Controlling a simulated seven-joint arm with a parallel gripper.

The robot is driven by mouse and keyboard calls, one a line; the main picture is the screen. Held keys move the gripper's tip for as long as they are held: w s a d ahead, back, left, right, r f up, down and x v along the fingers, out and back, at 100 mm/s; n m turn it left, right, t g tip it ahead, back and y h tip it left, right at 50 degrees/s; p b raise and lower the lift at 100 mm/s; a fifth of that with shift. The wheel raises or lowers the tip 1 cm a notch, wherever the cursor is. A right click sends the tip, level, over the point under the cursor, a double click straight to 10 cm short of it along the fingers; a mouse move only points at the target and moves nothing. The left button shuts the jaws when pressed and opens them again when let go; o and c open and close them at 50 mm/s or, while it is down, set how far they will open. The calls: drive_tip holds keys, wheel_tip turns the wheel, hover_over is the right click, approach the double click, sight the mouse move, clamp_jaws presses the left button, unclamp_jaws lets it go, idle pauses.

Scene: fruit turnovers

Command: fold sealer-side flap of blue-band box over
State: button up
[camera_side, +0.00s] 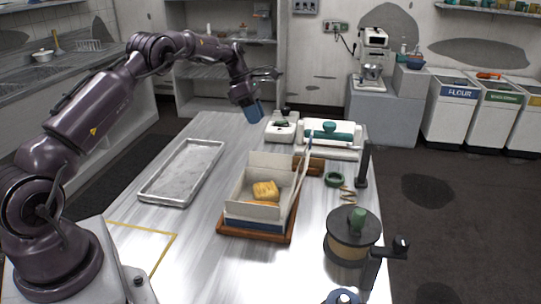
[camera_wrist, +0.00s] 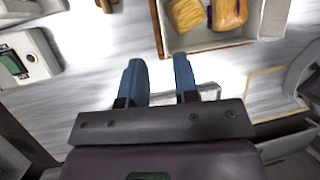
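The open blue-band box (camera_side: 243,222) stands on a brown wooden board (camera_side: 287,238) in the middle of the table. Its blue band shows low on the near side. A pale flap (camera_side: 268,160) stands up at its back, and another stands steeply along the right side, seen nearly edge-on. Golden turnovers (camera_side: 265,190) lie inside; two show in the wrist view (camera_wrist: 186,14). The likely sealer (camera_side: 330,135), white with a teal top, stands behind the box. My gripper (camera_side: 247,110) is above the table's far part, behind the box and clear of it. Its blue fingers (camera_wrist: 159,82) are apart and empty.
A metal tray (camera_side: 180,172) lies left of the box. A white scale (camera_side: 281,127) stands beside the sealer. A round drum with a green knob (camera_side: 352,235) is at the front right.

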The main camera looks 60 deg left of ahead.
sight(270, 155)
drive_tip(key=x, duration=1.2)
drive_tip(key=shift+w+d+f, duration=0.1)
drive_tip(key=shift+f, duration=0.1)
clamp_jaws()
